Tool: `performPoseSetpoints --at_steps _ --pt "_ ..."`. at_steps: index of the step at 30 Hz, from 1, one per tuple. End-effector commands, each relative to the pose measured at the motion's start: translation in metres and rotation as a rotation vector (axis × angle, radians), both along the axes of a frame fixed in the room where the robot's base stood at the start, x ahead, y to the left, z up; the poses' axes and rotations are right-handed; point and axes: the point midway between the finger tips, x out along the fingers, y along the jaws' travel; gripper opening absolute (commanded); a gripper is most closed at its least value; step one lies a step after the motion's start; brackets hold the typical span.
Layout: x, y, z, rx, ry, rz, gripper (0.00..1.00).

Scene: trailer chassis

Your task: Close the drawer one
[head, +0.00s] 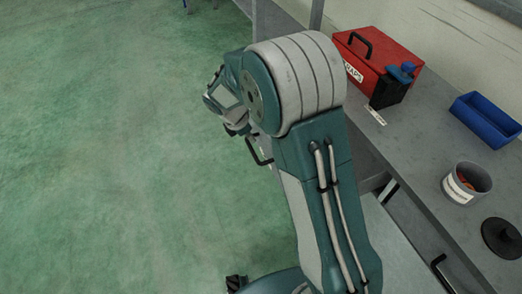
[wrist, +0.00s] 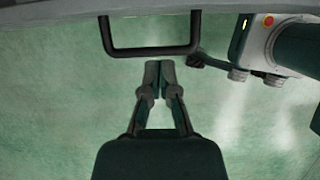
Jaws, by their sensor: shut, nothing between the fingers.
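In the wrist view, a black U-shaped handle (wrist: 150,51) is fixed to a grey drawer edge (wrist: 60,14) along the top. My gripper (wrist: 158,65) is shut and empty. Its fingertips are just below the handle's bar in the picture; I cannot tell whether they touch it. In the head view, a black handle (head: 257,152) shows left of my arm, standing out from the bench's line of fronts. The drawer body behind it is mostly hidden by my arm, as are my fingers. I see no label that tells which drawer is one.
Two more black handles (head: 388,191) (head: 439,268) are on the bench front at right. The grey bench top (head: 425,165) holds a red toolbox (head: 385,58), a blue bin (head: 487,118), a grey tin (head: 467,181) and a black disc (head: 503,238). The green floor (head: 110,150) at left is clear.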

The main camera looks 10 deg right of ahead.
Motion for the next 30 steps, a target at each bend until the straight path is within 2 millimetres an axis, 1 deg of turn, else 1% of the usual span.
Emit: performPoseSetpoints --at_steps 5,12,15,18,23,30 --pt "0.001 -0.006 -0.015 -0.001 0.004 0.003 0.00" --pt "0.004 -0.022 -0.056 -0.002 0.005 0.001 0.00" --pt "0.005 -0.028 -0.072 -0.001 0.005 0.001 0.00" --pt "0.006 -0.033 -0.083 -0.001 0.003 0.001 0.00" --pt "0.007 -0.036 -0.092 0.000 0.000 0.001 0.00" --pt "0.007 -0.036 -0.093 0.000 0.000 0.001 0.00"
